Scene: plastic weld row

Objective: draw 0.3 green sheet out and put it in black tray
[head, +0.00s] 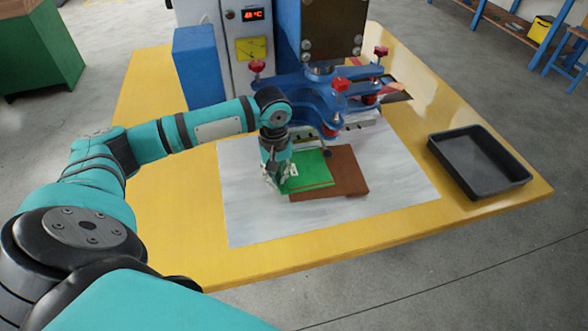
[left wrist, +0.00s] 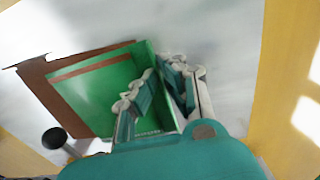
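A green sheet (head: 312,168) lies on a brown sheet (head: 347,172) on the pale mat; a second green edge shows along its front, so I cannot tell if it is one sheet or a stack. My left gripper (head: 277,182) points down at the green sheet's left edge. In the left wrist view its fingers (left wrist: 163,80) stand apart, one over the green sheet (left wrist: 100,92) and one beyond its edge, with a green strip between them. No grip on the sheet shows. The empty black tray (head: 463,188) stands on the table at the right. My right gripper is out of view.
The blue welding machine with red knobs (head: 340,84) stands close behind the sheets, its blue arms (head: 300,90) reaching over their back. The pale mat (head: 260,225) is bare in front. The yellow table (head: 400,228) is clear between mat and tray.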

